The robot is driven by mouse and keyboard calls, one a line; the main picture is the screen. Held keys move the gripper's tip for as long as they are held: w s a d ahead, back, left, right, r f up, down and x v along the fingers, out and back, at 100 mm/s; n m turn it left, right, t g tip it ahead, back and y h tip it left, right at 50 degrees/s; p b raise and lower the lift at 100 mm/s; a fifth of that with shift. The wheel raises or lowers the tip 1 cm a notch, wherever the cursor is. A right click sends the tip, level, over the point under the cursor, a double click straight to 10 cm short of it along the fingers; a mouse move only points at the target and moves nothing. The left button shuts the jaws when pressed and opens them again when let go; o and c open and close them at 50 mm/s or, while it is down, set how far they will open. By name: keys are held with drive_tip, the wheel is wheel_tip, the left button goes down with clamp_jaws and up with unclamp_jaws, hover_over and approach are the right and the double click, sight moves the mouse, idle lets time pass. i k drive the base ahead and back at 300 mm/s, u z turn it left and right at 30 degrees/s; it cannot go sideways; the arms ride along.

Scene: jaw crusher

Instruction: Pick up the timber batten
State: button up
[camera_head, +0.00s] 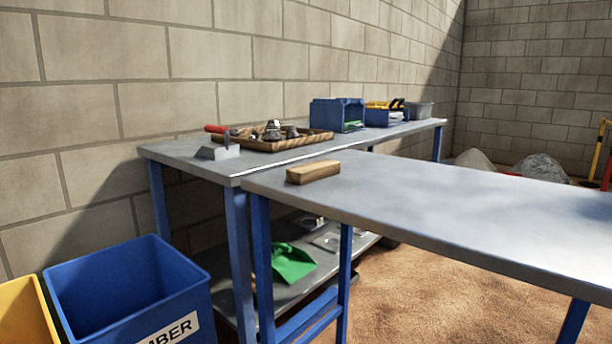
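The timber batten (313,172) is a short, light brown wooden block. It lies flat near the left end of the front grey table (450,212), close to that table's back edge. Nothing touches it from above. My gripper does not show in this view.
A second bench (180,150) behind holds a wooden tray (300,143) of metal parts, blue bins (336,115) and a red-handled tool (216,129). A blue crate (125,285) with a label stands at lower left beside a yellow one (22,315). The front table's right side is clear.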

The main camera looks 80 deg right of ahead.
sight(307, 173)
drive_tip(key=z, duration=0.95)
drive_tip(key=k, duration=0.9)
drive_tip(key=u, duration=0.4)
